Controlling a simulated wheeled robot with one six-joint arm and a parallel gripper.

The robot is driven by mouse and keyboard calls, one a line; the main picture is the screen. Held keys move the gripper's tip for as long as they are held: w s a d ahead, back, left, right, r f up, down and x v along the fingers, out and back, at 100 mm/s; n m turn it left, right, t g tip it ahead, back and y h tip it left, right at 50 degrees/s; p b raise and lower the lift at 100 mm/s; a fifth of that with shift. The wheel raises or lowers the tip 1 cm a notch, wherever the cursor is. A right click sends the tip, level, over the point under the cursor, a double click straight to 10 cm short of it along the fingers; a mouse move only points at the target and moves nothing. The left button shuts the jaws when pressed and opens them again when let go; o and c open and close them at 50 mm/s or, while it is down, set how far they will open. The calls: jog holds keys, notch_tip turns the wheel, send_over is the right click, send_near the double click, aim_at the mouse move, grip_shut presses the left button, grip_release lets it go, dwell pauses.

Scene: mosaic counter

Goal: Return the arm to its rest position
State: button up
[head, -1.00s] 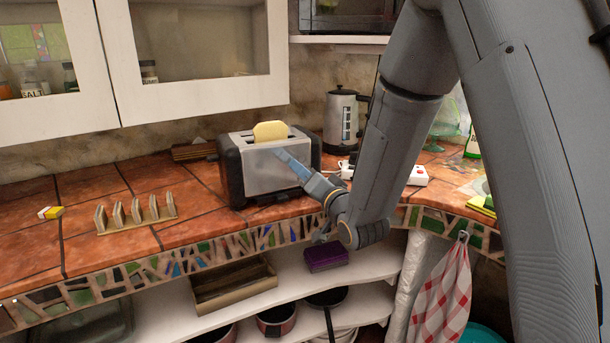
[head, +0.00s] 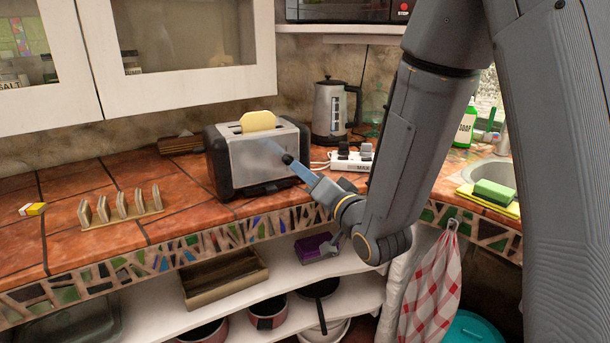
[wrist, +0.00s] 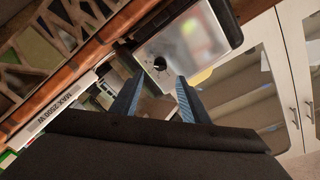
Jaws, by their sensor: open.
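My gripper (head: 297,168) is beside the right part of the toaster's front, at the edge of the counter. In the wrist view its two blue fingers (wrist: 156,98) are spread apart with nothing held between them. The silver and black toaster (head: 250,163) stands upright on the counter with a slice of bread (head: 258,121) sticking out of its top. The toaster's dark lever knob (wrist: 160,65) shows beyond the fingertips in the wrist view. I cannot tell whether the fingers touch the toaster. My forearm hides part of the counter on the right.
A toast rack (head: 122,209) stands left of the toaster. A kettle (head: 329,110) and a white power strip (head: 350,161) are behind and right. Cabinets (head: 190,65) hang above. A shelf below holds a wooden tray (head: 225,279) and pans. A checked towel (head: 436,285) hangs at right.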

jog(key=s+d+f+n+g+h, duration=0.2)
jog(key=s+d+f+g+h, duration=0.55)
jog(key=d+f, duration=0.4)
jog(key=s+d+n+g, duration=0.1)
jog(key=s+g, duration=0.3)
jog(key=s, duration=0.5)
jog(key=s+d+g+p, duration=0.1)
jog(key=s+d+g, duration=0.3)
jog(key=s, duration=0.5)
jog(key=shift+s+n+g, duration=0.2)
jog(key=shift+n+g, duration=0.15)
jog(key=shift+n, duration=0.05)
